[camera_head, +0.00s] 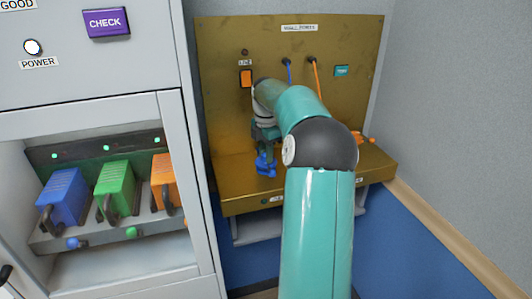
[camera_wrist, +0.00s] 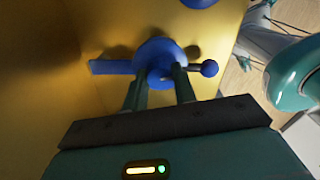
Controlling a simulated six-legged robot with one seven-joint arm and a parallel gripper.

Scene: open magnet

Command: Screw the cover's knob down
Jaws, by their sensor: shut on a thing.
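A blue knob (camera_head: 265,167) stands low on the brass-coloured panel's ledge in the head view. In the wrist view the blue knob (camera_wrist: 158,55) has a round hub, a flat arm to the left and a ball-ended rod to the right. My gripper (camera_wrist: 158,88) has its two fingers on either side of the hub and is shut on it. In the head view my gripper (camera_head: 265,148) points down at the knob, partly hidden by my arm. I cannot make out the cover under the knob.
The brass panel (camera_head: 222,75) rises behind, with an orange switch (camera_head: 246,78), a blue cable (camera_head: 288,70) and an orange cable (camera_head: 317,75). An orange part (camera_head: 367,139) sits right on the ledge. A grey cabinet (camera_head: 170,110) with blue, green and orange blocks stands left.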

